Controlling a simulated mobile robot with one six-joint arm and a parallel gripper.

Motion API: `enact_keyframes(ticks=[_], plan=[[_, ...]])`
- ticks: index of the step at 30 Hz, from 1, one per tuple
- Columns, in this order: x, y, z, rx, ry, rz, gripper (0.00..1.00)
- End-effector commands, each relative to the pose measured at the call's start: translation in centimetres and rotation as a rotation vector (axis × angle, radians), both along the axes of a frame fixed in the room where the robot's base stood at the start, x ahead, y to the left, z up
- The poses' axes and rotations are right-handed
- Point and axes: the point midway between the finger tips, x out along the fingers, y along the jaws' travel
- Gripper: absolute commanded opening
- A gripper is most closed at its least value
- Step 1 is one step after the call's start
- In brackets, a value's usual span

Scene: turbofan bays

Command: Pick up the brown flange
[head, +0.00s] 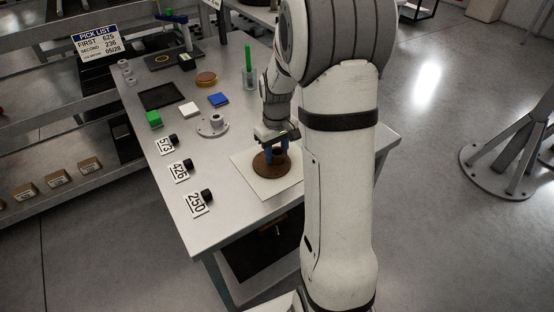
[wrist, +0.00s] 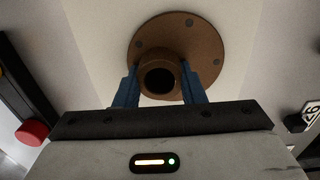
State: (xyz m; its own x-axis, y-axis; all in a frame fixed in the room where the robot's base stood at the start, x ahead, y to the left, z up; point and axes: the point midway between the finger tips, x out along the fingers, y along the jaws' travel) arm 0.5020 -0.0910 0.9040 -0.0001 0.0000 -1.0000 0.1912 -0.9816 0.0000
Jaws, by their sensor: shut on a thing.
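The brown flange (head: 262,168) is a round disc with bolt holes and a raised hollow hub. It is at the white square sheet (head: 285,186) near the table's front right. In the wrist view the flange (wrist: 205,48) shows its disc, and its hub stands between the two blue fingers of my gripper (wrist: 160,88). My gripper (head: 277,154) points down in the head view and is shut on the hub. I cannot tell whether the disc still touches the sheet.
A grey flange (head: 212,126) stands left of my gripper. Number tags 573 (head: 165,147), 426 (head: 179,172) and 250 (head: 196,204) with black knobs line the left edge. A green block (head: 154,119), a white tile (head: 189,109), a blue block (head: 218,100) and a holder (head: 249,82) stand farther back.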

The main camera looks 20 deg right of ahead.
Motion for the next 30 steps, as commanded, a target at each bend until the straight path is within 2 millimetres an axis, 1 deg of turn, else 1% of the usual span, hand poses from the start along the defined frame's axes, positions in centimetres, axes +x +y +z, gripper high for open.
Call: enact_keyframes(ticks=[1, 2, 10, 20, 23, 26, 30], plan=[[0.0, 0.0, 0.0, 0.0, 0.0, 0.0, 0.25], [0.0, 0.0, 0.0, 0.0, 0.0, 0.0, 0.22], [0.0, 0.0, 0.0, -0.001, 0.0, 0.0, 0.0], [0.1, 0.0, 0.2, -0.001, -0.002, 0.001, 0.0], [0.1, 0.0, 1.0, -0.001, -0.003, 0.001, 0.0], [0.2, 0.0, 2.5, -0.002, -0.006, 0.001, 0.0], [0.2, 0.0, 5.3, -0.002, -0.007, 0.001, 0.0]])
